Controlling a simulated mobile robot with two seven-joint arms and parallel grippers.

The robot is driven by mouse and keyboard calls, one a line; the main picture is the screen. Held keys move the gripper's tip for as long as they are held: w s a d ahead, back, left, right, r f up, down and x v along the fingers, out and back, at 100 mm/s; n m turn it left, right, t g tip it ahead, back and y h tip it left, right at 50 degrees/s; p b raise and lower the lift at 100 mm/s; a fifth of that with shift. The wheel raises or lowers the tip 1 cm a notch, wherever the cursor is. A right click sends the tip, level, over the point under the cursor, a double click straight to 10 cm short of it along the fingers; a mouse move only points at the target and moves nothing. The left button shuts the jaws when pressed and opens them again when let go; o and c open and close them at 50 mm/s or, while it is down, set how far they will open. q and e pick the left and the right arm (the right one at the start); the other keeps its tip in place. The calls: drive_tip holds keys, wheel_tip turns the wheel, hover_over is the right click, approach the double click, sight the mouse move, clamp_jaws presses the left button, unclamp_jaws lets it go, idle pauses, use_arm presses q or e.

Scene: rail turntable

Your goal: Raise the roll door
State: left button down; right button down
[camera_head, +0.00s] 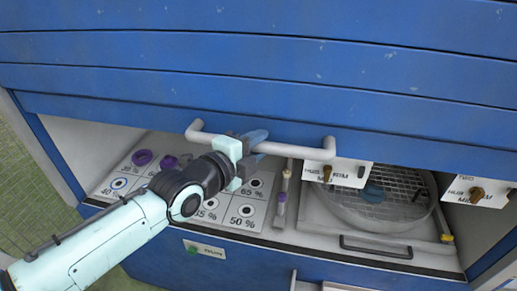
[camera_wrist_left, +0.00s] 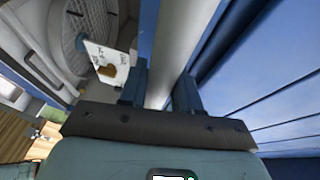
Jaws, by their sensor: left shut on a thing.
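The blue slatted roll door (camera_head: 250,92) hangs partly raised across the upper part of the head view, its lower edge above an open cabinet bay. A pale bar handle (camera_head: 300,151) runs along the door's bottom slat. My left gripper (camera_head: 255,141) is shut on this handle, left of its middle. In the left wrist view the handle bar (camera_wrist_left: 172,50) passes between the two blue fingers (camera_wrist_left: 160,92), with the door's slats (camera_wrist_left: 275,85) to the right. My right gripper is not in view.
Inside the bay are a panel with percent labels (camera_head: 245,212), a round turntable under a wire mesh (camera_head: 385,205), a small tube with a purple band (camera_head: 281,200) and white tags with brown knobs (camera_head: 478,190). A grey handle (camera_head: 375,247) lies at the bay's front.

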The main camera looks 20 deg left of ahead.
use_arm(q)
drive_tip(key=shift+r, duration=0.15)
drive_tip(key=c, duration=0.9)
unclamp_jaws()
drive_tip(key=shift+s, duration=0.1)
drive_tip(key=shift+s+a, duration=0.1)
drive_tip(key=shift+s, duration=0.2)
drive_tip(key=b+v, duration=0.3)
drive_tip(key=v, duration=0.9)
drive_tip(key=shift+s+a+r, duration=0.1)
drive_tip(key=shift+s+a, duration=0.05)
drive_tip(key=shift+s, duration=0.1)
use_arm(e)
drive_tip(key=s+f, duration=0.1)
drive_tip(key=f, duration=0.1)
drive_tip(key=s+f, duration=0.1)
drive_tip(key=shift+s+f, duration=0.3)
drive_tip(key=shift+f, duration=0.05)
